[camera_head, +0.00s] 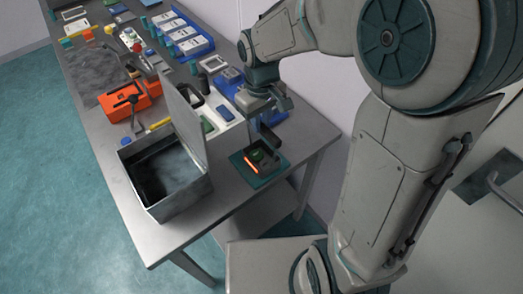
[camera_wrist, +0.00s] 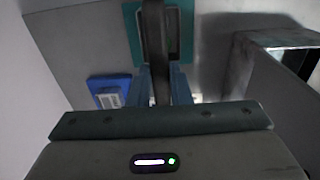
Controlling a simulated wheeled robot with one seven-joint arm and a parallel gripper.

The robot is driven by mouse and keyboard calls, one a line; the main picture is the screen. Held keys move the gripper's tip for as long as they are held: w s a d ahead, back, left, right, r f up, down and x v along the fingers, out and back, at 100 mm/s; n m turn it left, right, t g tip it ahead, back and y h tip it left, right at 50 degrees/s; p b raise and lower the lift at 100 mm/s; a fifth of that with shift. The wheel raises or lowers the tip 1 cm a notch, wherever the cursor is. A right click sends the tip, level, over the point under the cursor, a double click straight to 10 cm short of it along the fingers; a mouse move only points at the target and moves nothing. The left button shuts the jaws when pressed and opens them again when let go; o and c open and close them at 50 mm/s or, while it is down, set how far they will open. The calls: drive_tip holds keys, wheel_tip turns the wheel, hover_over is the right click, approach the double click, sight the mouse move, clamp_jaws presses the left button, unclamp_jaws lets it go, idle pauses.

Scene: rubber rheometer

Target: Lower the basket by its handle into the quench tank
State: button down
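The quench tank (camera_head: 205,190) is an open-topped grey metal box with its lid raised, near the table's front corner in the head view. It shows at the right of the wrist view (camera_wrist: 262,72). The basket (camera_head: 257,158) is small and dark, with a glowing orange edge and something green inside. It rests on a teal mat (camera_head: 253,177) right of the tank. Its dark handle (camera_head: 267,137) rises from it. My gripper (camera_head: 268,104) is above the handle, fingers apart. In the wrist view the dark handle (camera_wrist: 156,45) lines up between the fingers (camera_wrist: 160,85); contact is unclear.
Blue trays (camera_head: 185,38) with pale items stand at the back. The raised lid (camera_head: 185,117) stands at the tank's back right edge. The table's front edge is close to the tank.

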drive_tip(key=shift+r+p, duration=1.15)
drive_tip(key=shift+r, duration=0.4)
